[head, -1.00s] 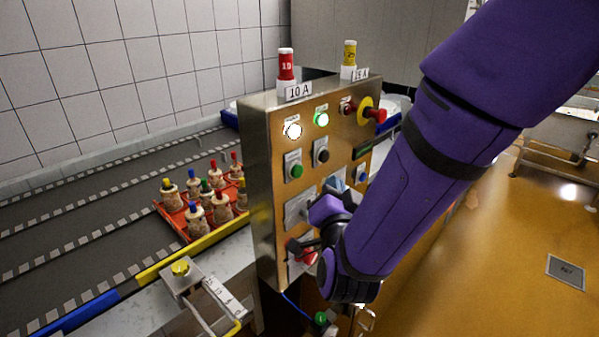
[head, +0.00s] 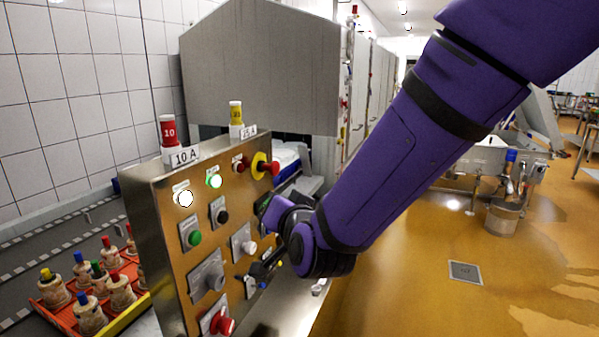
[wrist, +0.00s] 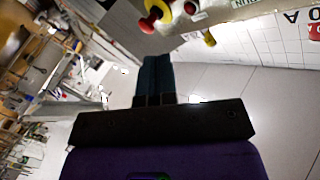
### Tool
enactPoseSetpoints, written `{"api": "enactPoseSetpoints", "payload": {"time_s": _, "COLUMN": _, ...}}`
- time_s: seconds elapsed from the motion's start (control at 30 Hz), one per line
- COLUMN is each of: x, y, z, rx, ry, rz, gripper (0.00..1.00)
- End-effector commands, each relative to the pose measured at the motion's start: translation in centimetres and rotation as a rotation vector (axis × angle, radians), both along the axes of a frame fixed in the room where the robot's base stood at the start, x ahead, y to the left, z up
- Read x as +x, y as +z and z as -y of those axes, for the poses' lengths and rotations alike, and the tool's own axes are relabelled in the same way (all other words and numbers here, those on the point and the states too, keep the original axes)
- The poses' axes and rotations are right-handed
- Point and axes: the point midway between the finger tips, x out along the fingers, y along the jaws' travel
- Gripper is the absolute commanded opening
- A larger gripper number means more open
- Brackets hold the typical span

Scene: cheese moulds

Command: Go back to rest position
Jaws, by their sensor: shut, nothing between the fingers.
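My gripper (head: 262,274) is at the end of my purple arm, in front of the right part of the control panel (head: 155,225) in the head view. I cannot tell whether it touches the panel there. In the wrist view its dark fingers (wrist: 154,78) lie together with nothing between them. My wrist hides part of the panel's right side.
Red (head: 168,133) and yellow (head: 236,115) fuses stand on the panel's top. An orange crate (head: 62,318) of moulds with coloured tops is on the left. A large grey cabinet (head: 262,70) stands behind. The orange floor (head: 420,275) at right is open, with a drain (head: 465,272).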

Motion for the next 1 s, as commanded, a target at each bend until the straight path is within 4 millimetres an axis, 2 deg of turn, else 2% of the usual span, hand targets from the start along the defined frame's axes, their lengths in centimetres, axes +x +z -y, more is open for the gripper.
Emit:
{"api": "enactPoseSetpoints", "payload": {"time_s": 0.03, "x": 0.4, "y": 1.2, "z": 1.7, "rx": -0.021, "ry": -0.002, "rz": -0.021, "gripper": 0.0}}
{"api": "enactPoseSetpoints", "payload": {"time_s": 0.23, "x": 0.2, "y": 4.1, "z": 7.9, "rx": -0.141, "ry": 0.02, "rz": -0.141, "gripper": 0.0}}
{"api": "enactPoseSetpoints", "payload": {"time_s": 0.47, "x": -2.5, "y": 6.3, "z": 15.6, "rx": -0.293, "ry": 0.034, "rz": -0.283, "gripper": 0.0}}
{"api": "enactPoseSetpoints", "payload": {"time_s": 0.67, "x": -7.0, "y": 7.5, "z": 22.4, "rx": -0.428, "ry": 0.03, "rz": -0.422, "gripper": 0.0}}
{"api": "enactPoseSetpoints", "payload": {"time_s": 0.8, "x": -11.2, "y": 7.9, "z": 26.9, "rx": -0.517, "ry": 0.018, "rz": -0.53, "gripper": 0.0}}
{"api": "enactPoseSetpoints", "payload": {"time_s": 1.0, "x": -17.8, "y": 7.9, "z": 32.1, "rx": -0.62, "ry": -0.009, "rz": -0.693, "gripper": 0.0}}
